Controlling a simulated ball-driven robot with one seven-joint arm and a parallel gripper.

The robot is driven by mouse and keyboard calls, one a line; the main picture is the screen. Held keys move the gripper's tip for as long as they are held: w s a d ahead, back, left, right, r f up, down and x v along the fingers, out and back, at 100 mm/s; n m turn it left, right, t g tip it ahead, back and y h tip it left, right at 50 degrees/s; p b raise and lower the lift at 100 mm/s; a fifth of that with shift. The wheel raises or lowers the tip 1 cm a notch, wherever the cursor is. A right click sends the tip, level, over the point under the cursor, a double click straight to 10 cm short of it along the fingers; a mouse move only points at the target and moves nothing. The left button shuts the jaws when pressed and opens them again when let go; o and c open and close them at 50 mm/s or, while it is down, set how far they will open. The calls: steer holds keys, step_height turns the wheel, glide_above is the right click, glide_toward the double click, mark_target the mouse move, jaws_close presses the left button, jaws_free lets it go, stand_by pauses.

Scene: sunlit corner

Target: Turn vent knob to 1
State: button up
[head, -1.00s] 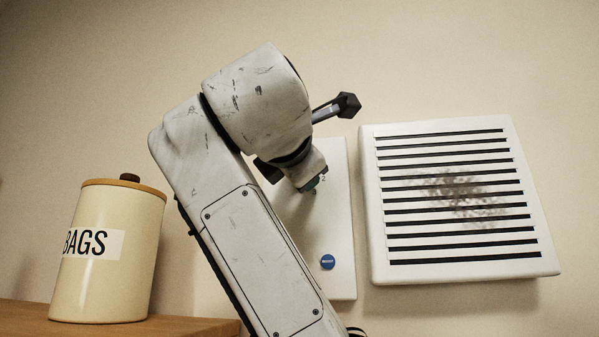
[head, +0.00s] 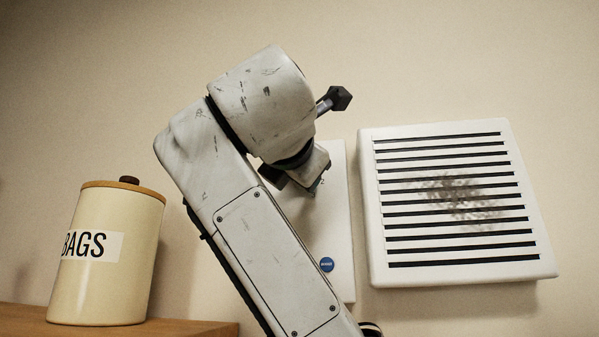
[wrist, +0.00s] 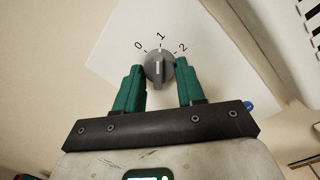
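The grey vent knob (wrist: 160,72) sits on a white panel (wrist: 110,61) marked 0, 1 and 2 in the wrist view. Its raised ridge stands nearly upright in that view, its upper end roughly toward the 1. My gripper (wrist: 160,66) has its two green fingers apart, one on each side of the knob. The fingertips are close to the knob's edges; I cannot tell whether they touch. In the head view the panel (head: 335,225) shows behind my arm, which hides the knob and most of the gripper.
A white slatted vent cover (head: 450,205) with a dark smudge is right of the panel. A blue round button (head: 326,264) is low on the panel. A cream BAGS jar (head: 105,280) stands on a wooden shelf (head: 190,329) at left.

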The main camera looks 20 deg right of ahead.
steer(key=o, duration=0.4)
steer(key=shift+o, duration=0.2)
steer(key=b+v, duration=0.5)
steer(key=v, duration=0.5)
steer(key=shift+s+a, duration=0.25)
steer(key=shift+s, duration=0.05)
steer(key=shift+f, duration=0.1)
